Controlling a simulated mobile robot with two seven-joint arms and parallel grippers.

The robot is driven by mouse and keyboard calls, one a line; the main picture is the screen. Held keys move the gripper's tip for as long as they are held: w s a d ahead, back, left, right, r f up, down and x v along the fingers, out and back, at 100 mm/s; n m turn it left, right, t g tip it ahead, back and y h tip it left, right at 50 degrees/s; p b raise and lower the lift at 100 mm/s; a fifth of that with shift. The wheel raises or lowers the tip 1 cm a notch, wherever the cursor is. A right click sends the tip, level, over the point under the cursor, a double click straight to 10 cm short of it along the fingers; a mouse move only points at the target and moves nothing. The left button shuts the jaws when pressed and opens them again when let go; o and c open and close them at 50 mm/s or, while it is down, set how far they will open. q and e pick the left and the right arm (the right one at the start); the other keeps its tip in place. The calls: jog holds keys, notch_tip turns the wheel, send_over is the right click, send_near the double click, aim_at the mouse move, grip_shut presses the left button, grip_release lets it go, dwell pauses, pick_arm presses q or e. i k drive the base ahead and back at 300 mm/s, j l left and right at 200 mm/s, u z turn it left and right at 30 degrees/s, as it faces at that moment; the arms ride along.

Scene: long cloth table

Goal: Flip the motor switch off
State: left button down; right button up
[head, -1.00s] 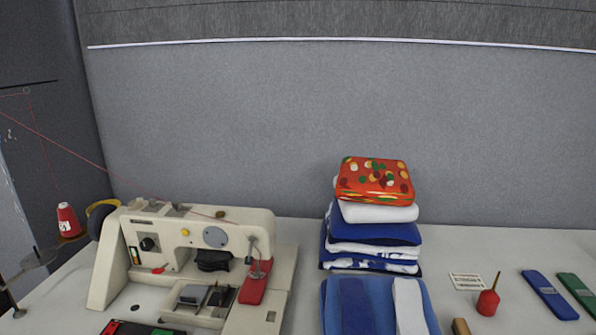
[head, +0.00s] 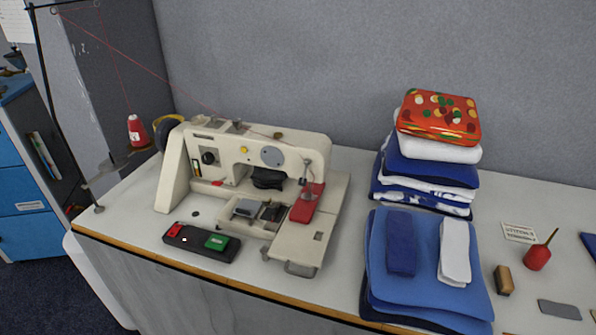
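The motor switch (head: 202,242) is a dark flat box lying on the table in front of the sewing machine, near the table's front edge. It has a red button (head: 174,230) at its left end and a green button (head: 217,242) at its right end. Whether either button is pressed in cannot be told. The cream sewing machine (head: 296,148) stands behind it, with a red piece (head: 307,202) at its needle end. Neither of my grippers shows in the head view.
A red thread cone (head: 136,130) stands left of the machine, its thread running across the air. Folded blue cloths (head: 424,268) and a taller cloth stack (head: 430,168) lie to the right. A red oil can (head: 537,257) and small items lie farther right. A blue cabinet (head: 22,195) stands left.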

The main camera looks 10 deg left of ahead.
aim_at(176, 228)
jog(key=u, duration=1.3)
